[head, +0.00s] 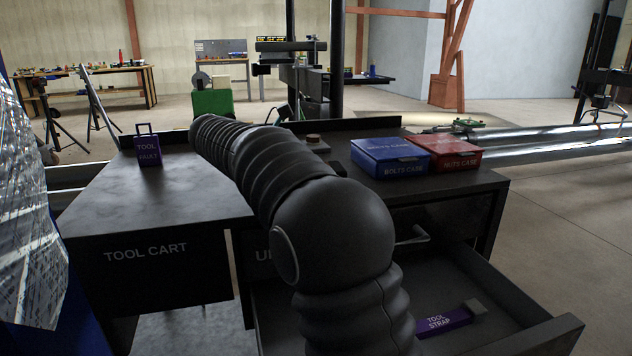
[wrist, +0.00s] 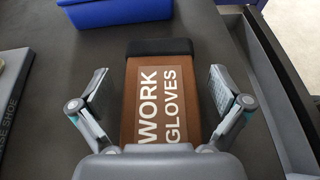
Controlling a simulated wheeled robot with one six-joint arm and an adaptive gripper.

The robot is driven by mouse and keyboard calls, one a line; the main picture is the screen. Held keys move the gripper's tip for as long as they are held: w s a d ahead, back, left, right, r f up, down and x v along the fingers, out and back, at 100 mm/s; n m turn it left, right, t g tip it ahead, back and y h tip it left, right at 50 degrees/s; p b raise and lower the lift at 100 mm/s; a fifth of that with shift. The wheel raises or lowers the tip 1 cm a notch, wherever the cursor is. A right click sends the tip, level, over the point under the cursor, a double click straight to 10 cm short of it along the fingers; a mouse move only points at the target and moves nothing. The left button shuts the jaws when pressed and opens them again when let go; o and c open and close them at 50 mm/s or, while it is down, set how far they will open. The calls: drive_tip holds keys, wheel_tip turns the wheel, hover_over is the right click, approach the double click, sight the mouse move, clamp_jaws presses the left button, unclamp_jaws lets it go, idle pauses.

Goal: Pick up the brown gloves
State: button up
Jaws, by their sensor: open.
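The brown work gloves (wrist: 160,75) show in the wrist view as a brown block with a dark far end and a white "WORK GLOVES" label. They lie on a dark surface. My gripper (wrist: 157,90) is open, with one finger to the left of the gloves and one to the right. Gaps show between the fingers and the gloves' sides. The near end of the gloves is hidden by my gripper's body. In the head view my arm hides my gripper, and I cannot make out the gloves there.
In the wrist view a blue object (wrist: 120,10) lies beyond the gloves, a grey labelled item (wrist: 12,85) lies left, and a raised edge (wrist: 275,95) runs right. In the head view a blue bolts case (head: 392,158) and red nuts case (head: 443,152) stand right of my arm, above an open drawer (head: 540,335).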

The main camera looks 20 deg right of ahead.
drive_tip(key=c, duration=1.2)
drive_tip(key=shift+r, duration=0.4)
drive_tip(key=r+p, duration=0.1)
drive_tip(key=r, duration=0.1)
drive_tip(key=d+r+p, duration=0.1)
drive_tip(key=r, duration=0.1)
drive_tip(key=shift+s, duration=0.1)
drive_tip(key=d+r, duration=0.2)
drive_tip(key=d, duration=0.1)
drive_tip(key=s+d+r+p, duration=0.1)
drive_tip(key=d+r, duration=0.1)
drive_tip(key=d, duration=0.2)
drive_tip(key=s+d+r, duration=0.1)
drive_tip(key=d+r, duration=0.1)
drive_tip(key=d, duration=0.1)
drive_tip(key=shift+d+r+p, duration=0.15)
drive_tip(key=shift+d+p, duration=0.1)
drive_tip(key=shift+p, duration=0.1)
